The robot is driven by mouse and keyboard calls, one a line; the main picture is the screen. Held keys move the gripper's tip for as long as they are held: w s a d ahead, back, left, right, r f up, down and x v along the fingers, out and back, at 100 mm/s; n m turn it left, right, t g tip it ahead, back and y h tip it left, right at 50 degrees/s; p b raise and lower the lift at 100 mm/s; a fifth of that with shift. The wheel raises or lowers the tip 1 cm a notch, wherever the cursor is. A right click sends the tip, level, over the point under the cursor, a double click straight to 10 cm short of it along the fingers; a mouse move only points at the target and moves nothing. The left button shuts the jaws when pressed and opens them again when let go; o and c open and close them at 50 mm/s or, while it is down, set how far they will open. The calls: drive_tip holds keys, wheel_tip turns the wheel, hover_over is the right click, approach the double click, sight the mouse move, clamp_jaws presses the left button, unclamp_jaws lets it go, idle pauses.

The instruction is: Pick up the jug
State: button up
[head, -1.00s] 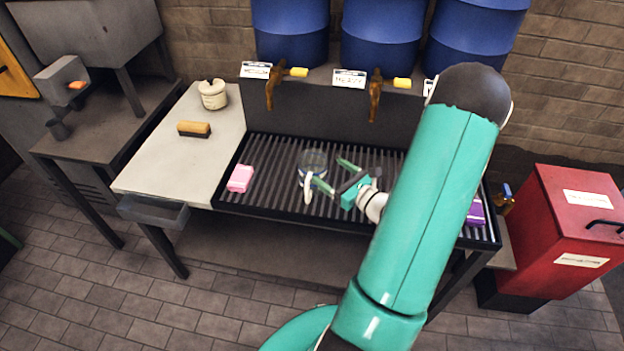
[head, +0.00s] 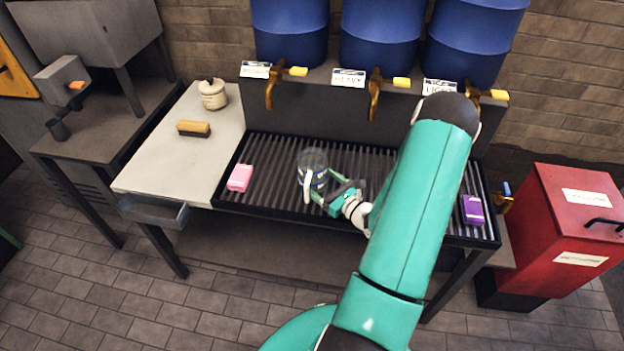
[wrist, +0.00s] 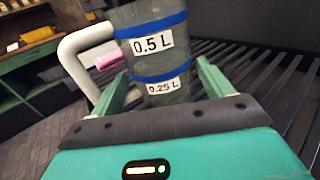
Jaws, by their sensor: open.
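The jug (head: 313,163) is clear with blue bands and a white handle, and stands upright on the slatted grate (head: 270,165). In the wrist view the jug (wrist: 160,60) carries labels reading 0.5 L and 0.25 L, with its white handle on the left. My gripper (head: 332,192) is at the jug's near right side. In the wrist view my gripper (wrist: 158,82) is open, its green fingers on either side of the jug's lower part. The left finger lies near the handle. Whether either finger touches the jug I cannot tell.
A pink box (head: 240,178) lies left on the grate and a purple box (head: 473,210) right. A brush (head: 194,128) and a lidded pot (head: 213,94) stand on the pale side table. Taps (head: 376,95) below blue barrels (head: 382,38) overhang the grate's back. A red bin (head: 580,220) stands right.

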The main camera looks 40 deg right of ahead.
sight(315, 177)
drive_tip(key=w, duration=0.3)
drive_tip(key=shift+w, duration=0.35)
drive_tip(key=c, duration=0.7)
drive_tip(key=shift+c, duration=0.2)
